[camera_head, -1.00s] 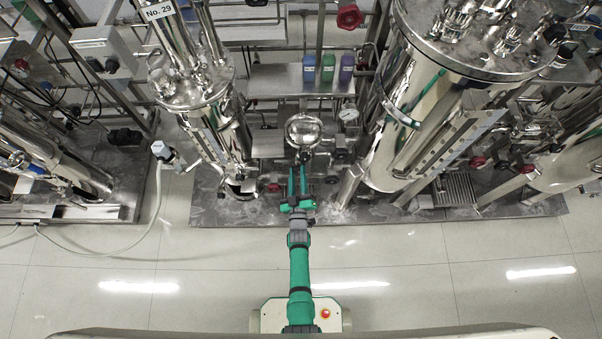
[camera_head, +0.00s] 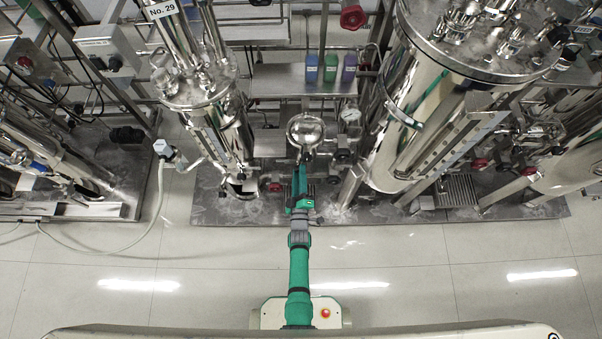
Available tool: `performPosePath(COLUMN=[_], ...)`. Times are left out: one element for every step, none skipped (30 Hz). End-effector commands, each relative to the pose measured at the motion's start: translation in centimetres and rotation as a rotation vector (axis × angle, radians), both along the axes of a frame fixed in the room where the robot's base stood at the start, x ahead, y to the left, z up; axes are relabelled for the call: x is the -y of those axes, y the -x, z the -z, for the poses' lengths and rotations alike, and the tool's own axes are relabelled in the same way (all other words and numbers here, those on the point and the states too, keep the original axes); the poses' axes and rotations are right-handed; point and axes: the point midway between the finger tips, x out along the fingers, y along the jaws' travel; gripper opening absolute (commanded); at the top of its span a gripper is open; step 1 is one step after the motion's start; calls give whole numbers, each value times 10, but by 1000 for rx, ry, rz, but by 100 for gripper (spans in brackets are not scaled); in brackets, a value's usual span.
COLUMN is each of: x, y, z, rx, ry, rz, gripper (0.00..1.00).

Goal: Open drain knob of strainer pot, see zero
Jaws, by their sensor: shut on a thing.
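The strainer pot (camera_head: 305,129) is a round, shiny metal vessel in the middle of the skid, between the two big tanks. My gripper (camera_head: 300,170) reaches in from the front, just below the pot in the picture. It is turned edge-on, so one finger covers the other. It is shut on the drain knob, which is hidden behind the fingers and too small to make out. A zero on a gauge cannot be read from here.
A dial gauge (camera_head: 349,114) stands right of the pot. A shelf (camera_head: 281,76) behind holds blue, green and purple containers. A slim tank (camera_head: 233,137) is at left and a large tank (camera_head: 405,110) at right. The floor (camera_head: 400,255) in front is clear.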

Motion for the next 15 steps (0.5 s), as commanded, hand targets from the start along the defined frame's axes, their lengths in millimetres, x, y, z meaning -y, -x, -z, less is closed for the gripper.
performPosePath(x=[-1,-1,-1,-1,-2,-3,-3,-4,-5,-5,-6,-6,-6,-6,-5], y=[0,-1,-1,-1,-1,-1,-1,-2,-2,-2,-2,-2,-2,-2,-2], z=[2,2,2,2,2,2,2,2,2,2,2,2,1,1,1], rx=[-8,-8,-8,-8,-8,-8,-8,-7,-8,-7,-8,-7,-7,-5,-5], ry=[1,2,1,1,1,1,1,0,0,0,0,0,0,0,0], rz=[-1,-1,-2,-3,-4,-5,-6,-7,-8,-9,-10,-10,-10,-10,-9], gripper=[4,5,4,4,4,4,4,4,4,32,39,46,46,46,46])
